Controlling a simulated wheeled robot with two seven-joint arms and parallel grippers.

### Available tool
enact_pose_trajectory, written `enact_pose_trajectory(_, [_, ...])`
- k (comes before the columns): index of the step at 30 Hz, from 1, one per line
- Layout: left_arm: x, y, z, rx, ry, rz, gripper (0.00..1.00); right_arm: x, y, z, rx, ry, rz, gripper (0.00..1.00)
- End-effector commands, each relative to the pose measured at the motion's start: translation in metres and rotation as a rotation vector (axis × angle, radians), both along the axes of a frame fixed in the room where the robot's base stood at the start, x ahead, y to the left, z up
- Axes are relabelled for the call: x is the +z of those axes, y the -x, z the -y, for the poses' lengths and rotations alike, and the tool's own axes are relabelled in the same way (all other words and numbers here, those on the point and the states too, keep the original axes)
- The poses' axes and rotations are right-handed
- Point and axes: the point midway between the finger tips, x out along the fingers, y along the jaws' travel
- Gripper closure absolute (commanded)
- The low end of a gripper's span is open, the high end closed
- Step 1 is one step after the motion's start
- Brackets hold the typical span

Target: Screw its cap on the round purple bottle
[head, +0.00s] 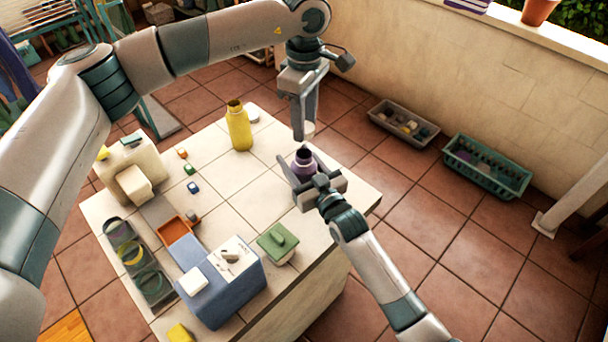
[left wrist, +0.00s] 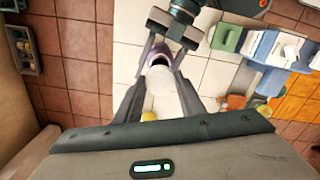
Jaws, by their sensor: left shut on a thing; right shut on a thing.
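The round purple bottle (head: 304,165) stands upright near the right edge of the tiled counter, its dark mouth uncovered. My right gripper (head: 300,180) is shut on the bottle's body. My left gripper (head: 304,130) points down above the bottle and is shut on a white cap (head: 309,129). The cap hangs above the bottle's mouth, apart from it and slightly to one side. In the left wrist view the cap (left wrist: 162,106) sits between my left fingers, with the purple bottle (left wrist: 159,58) beyond it. The cap's underside is hidden.
A yellow bottle (head: 239,128) stands to the left, beside a white round thing (head: 252,112). A green lidded box (head: 277,243), blue box (head: 225,293), orange tray (head: 173,231) and small cubes (head: 193,187) share the counter. Two crates (head: 486,168) (head: 403,124) sit on the floor.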

Motion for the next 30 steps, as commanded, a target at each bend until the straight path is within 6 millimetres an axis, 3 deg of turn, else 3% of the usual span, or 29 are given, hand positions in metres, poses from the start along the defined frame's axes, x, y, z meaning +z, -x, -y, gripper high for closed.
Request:
enact_pose_trajectory(14, [-0.047, 0.001, 0.000, 0.000, -0.001, 0.000, 0.85, 0.000, 0.000, 0.000, 0.000, 0.000, 0.000, 0.89])
enact_pose_trajectory(30, [-0.049, 0.001, 0.001, 0.000, -0.001, 0.000, 0.85, 0.000, 0.000, 0.000, 0.000, 0.000, 0.000, 0.89])
